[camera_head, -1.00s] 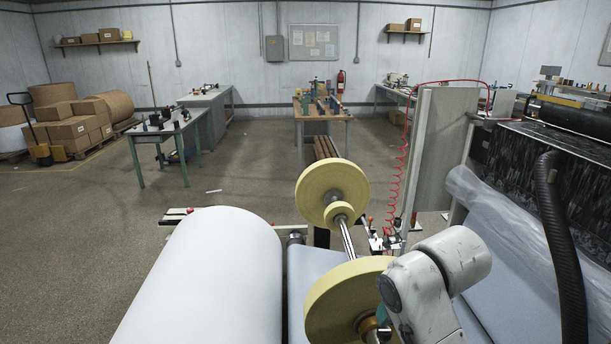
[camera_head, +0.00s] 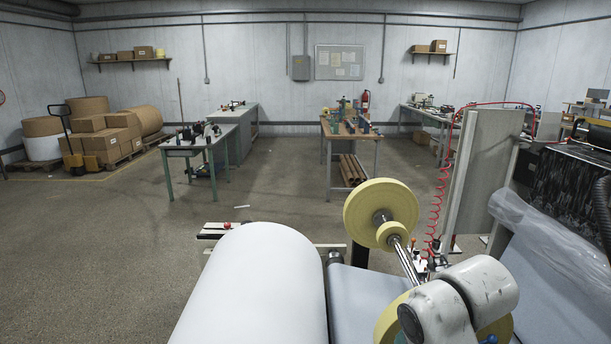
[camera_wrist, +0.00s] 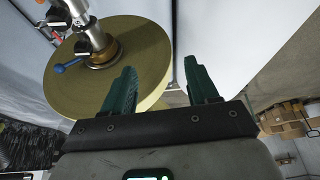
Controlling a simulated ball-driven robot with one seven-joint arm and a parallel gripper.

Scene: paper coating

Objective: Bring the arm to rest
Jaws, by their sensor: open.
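My gripper (camera_wrist: 158,88) shows in the wrist view with its two green fingers spread apart and nothing between them. Just beyond the left finger is a yellow disc (camera_wrist: 62,92) with a metal shaft and a blue-handled lever (camera_wrist: 68,66) at its hub. I cannot tell whether the finger touches the disc. In the head view my white arm (camera_head: 462,300) is bent at the lower right, in front of the near yellow disc (camera_head: 388,318). The gripper itself is hidden there.
A large white roll (camera_head: 255,290) lies at the front. A far yellow disc (camera_head: 365,215) sits on the metal shaft (camera_head: 405,262). A grey upright panel (camera_head: 485,175), a red coiled hose (camera_head: 440,195) and plastic sheeting (camera_head: 545,235) stand at right. The left floor (camera_head: 120,250) is open.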

